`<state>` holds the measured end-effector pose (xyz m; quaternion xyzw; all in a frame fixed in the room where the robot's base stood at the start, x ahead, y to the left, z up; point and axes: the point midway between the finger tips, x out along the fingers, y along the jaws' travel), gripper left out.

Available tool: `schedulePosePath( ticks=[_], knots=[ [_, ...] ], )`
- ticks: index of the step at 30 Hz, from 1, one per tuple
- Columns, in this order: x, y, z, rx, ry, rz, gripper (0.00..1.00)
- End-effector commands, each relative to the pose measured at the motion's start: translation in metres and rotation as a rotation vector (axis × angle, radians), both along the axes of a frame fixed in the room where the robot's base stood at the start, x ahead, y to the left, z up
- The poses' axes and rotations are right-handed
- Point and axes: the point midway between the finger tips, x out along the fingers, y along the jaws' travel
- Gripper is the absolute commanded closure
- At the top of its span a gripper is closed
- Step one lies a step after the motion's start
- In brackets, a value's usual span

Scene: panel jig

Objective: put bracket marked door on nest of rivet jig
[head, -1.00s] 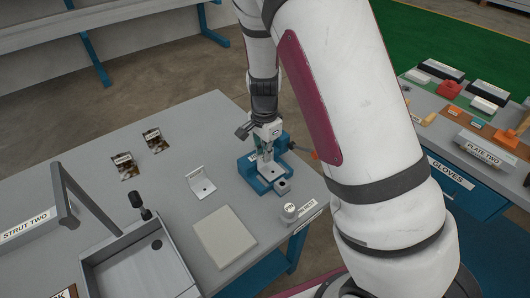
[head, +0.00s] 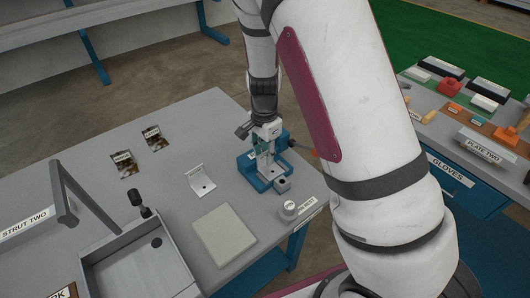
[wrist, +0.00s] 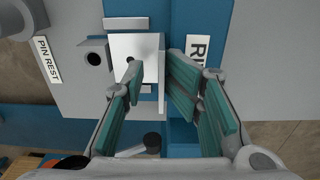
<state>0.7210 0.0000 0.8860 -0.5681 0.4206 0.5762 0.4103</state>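The blue rivet jig (head: 247,170) stands near the table's right edge in the head view. In the wrist view, a pale square plate (wrist: 148,45) lies on it beside a grey block with a hole (wrist: 94,58). I cannot tell whether this plate is the nest or a seated bracket. My gripper (wrist: 150,72) is open just above the jig, its teal-padded fingers apart with nothing visibly gripped. A light grey bracket (head: 202,187) with a label on its upright side stands left of the jig. Two dark, mottled labelled pieces (head: 154,143) (head: 126,168) lie farther left; their labels are unreadable.
A pin rest with a round grey piece (head: 288,208) is at the table's front right. A flat beige pad (head: 224,236) and a grey open tray (head: 140,265) lie in front.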

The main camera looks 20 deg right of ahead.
Motion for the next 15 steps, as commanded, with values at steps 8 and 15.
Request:
schedulePosePath(
  ticks=[8,15],
  knots=[
    [0.002,0.001,0.047,0.002,-0.008,0.002,0.75],
    [0.004,0.001,0.098,0.002,-0.009,0.002,0.75]
  ],
)
